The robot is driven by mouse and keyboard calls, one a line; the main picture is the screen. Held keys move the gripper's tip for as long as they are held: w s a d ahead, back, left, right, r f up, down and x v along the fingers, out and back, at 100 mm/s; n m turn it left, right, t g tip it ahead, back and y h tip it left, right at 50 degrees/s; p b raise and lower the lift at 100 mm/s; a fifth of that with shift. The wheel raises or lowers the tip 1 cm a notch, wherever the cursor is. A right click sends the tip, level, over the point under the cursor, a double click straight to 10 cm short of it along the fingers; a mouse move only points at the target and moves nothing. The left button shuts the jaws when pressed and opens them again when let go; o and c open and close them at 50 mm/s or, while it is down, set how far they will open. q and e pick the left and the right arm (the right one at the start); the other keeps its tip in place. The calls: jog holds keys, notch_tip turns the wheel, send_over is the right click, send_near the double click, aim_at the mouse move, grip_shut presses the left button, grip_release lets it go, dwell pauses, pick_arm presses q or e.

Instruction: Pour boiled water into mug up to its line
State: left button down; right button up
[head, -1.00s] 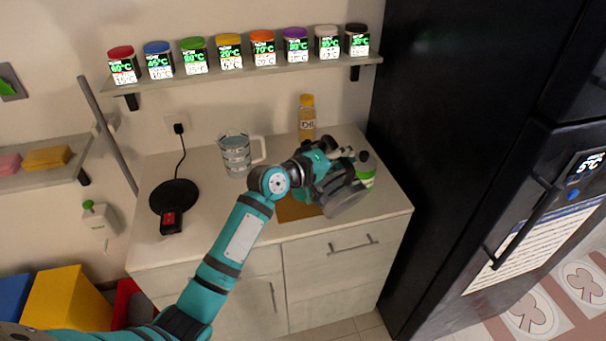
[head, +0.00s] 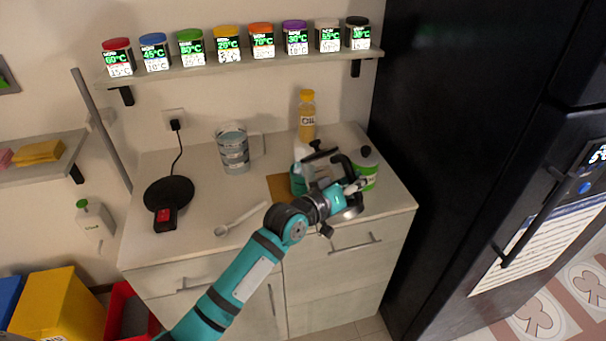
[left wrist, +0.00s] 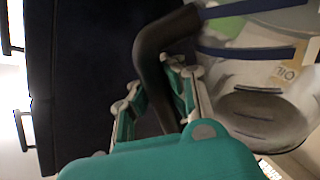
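My left gripper (head: 350,187) is at the right half of the counter. In the left wrist view its fingers (left wrist: 158,88) are around the black handle (left wrist: 150,45) of a clear kettle (left wrist: 235,75) and look closed on it. In the head view the kettle's black handle (head: 345,166) shows above the gripper. The gripper hides much of its body, and its exact tilt is hard to tell. A teal, mug-like thing (head: 298,181) is left of the gripper, partly hidden. Its fill line and water level do not show. A clear marked jug (head: 234,152) stands at the back.
A black kettle base (head: 168,195) is at the left. A white spoon (head: 240,219) lies near the front edge. The black fridge (head: 455,120) borders the counter.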

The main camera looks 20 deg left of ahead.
pick_arm(q)
jog(key=shift+s+d+f+m, duration=0.2)
jog(key=shift+f+m, duration=0.1)
jog(key=shift+f, duration=0.1)
jog(key=s+d+f+m+t+b, duration=0.25)
jog(key=d+f+m+b, duration=0.2)
jog(key=f+m, duration=0.25)
notch_tip(320, 180, up, 5)
jog(key=p, duration=0.4)
jog(key=s+a+r+n+y, duration=0.1)
jog(key=s+a+y, duration=0.3)
jog(key=s+a, duration=0.4)
jog(key=s+a+n+t+y, duration=0.1)
jog(key=s+a+n+y, duration=0.3)
jog(key=s+a, duration=0.4)
jog(key=s, duration=0.7)
jog(key=shift+s+a+r, duration=0.25)
jog(key=shift+s+r, duration=0.15)
